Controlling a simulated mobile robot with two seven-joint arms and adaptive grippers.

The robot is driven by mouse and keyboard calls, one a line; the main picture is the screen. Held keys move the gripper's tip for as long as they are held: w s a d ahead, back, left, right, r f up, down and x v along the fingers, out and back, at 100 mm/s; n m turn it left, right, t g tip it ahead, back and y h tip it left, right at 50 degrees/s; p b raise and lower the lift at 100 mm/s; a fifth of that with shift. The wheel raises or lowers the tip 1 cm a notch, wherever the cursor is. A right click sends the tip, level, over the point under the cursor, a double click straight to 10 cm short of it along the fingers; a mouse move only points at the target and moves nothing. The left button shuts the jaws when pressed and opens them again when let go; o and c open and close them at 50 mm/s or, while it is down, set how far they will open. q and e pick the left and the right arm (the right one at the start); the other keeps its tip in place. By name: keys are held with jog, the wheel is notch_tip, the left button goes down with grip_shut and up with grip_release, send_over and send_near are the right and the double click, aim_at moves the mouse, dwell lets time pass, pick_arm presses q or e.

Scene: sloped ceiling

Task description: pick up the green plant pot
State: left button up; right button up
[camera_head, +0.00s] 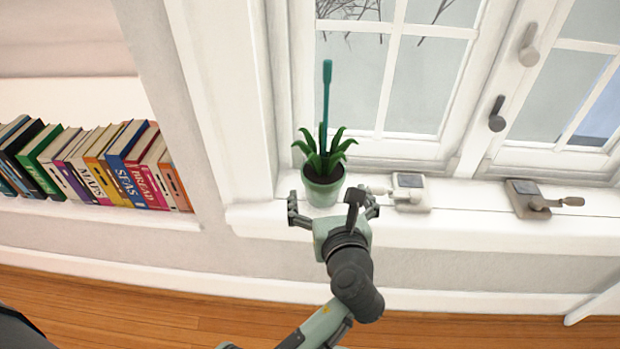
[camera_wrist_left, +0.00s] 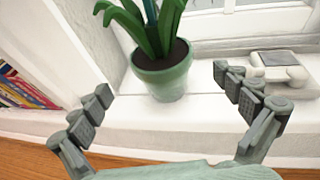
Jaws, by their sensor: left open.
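The green plant pot (camera_head: 323,188) stands upright on the white window sill. It holds dark soil, a leafy green plant (camera_head: 323,152) and a tall teal stick (camera_head: 326,95). My left gripper (camera_head: 333,204) is open at the near side of the pot, with its fingers spread to the left and right. In the left wrist view the pot (camera_wrist_left: 162,80) shows between and beyond the two fingertips (camera_wrist_left: 162,84), with a gap on each side. I see no contact between fingers and pot. My right gripper is not in view.
The white sill (camera_head: 460,208) carries a grey window latch (camera_head: 411,192) just right of the pot and another latch (camera_head: 530,198) farther right. Window panes stand behind. Several books (camera_head: 100,165) stand on a shelf at the left, past a wall edge.

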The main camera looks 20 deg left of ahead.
aim_at(324, 174)
pick_arm(q)
jog(key=x, duration=0.7)
jog(key=shift+w+a+r+b, duration=0.15)
jog(key=shift+w+b, duration=0.2)
jog(key=shift+w, duration=0.1)
jog(key=c, duration=1.7)
jog(key=shift+r, duration=0.15)
jog(key=shift+c, duration=0.2)
